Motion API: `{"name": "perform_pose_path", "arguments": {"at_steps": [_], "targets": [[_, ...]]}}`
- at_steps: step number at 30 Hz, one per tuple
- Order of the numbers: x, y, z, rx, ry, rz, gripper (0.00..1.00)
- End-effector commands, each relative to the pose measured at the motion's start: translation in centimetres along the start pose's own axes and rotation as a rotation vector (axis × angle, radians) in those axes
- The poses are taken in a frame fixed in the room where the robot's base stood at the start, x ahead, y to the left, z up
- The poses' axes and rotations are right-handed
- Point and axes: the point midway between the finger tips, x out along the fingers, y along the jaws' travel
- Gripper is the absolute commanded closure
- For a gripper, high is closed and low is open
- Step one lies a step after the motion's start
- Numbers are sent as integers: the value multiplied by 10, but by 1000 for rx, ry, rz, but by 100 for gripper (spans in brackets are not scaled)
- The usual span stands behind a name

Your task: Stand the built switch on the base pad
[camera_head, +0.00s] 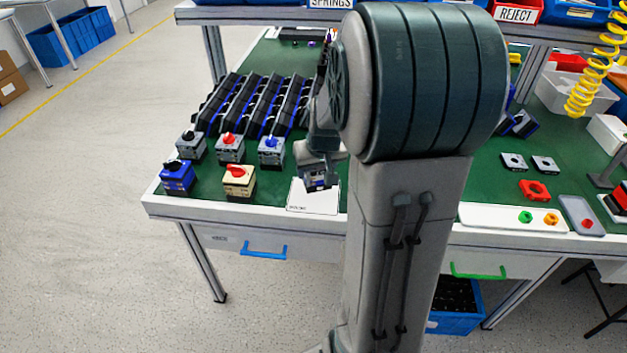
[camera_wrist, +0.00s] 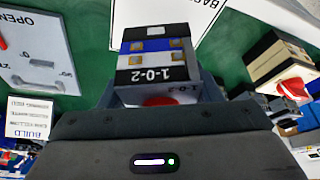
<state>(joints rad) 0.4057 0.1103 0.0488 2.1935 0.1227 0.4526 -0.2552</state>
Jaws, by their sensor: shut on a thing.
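The built switch (camera_wrist: 152,62) shows in the wrist view as a block with black, white and blue bands, brass-coloured contacts, a "1-0-2" label and part of a red knob (camera_wrist: 160,101). My gripper (camera_wrist: 160,88) is shut on it, one finger at each side. In the head view my gripper (camera_head: 319,166) points down with the switch (camera_head: 319,181) below it, largely hidden by the fingers. The base pad (camera_head: 313,203) is a white card at the bench's front edge. It also shows in the wrist view (camera_wrist: 205,12), behind the switch. I cannot tell whether they touch.
Left of the pad stand a cream switch with a red knob (camera_head: 239,181), a blue one (camera_head: 177,177) and several grey ones (camera_head: 271,150). Black and blue racks (camera_head: 255,100) stand behind.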

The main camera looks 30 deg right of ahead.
Motion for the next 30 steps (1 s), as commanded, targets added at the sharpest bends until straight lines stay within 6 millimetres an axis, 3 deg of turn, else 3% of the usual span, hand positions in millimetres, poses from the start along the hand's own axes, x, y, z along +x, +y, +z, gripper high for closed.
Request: {"name": "perform_pose_path", "arguments": {"at_steps": [12,23,24,26,30], "targets": [[40,-6,14,0,1,-1,66],[44,-6,16,-1,2,-1,66],[44,-6,16,-1,1,-1,39],[43,-6,16,-1,1,-1,23],[43,-6,16,-1,1,-1,20]]}}
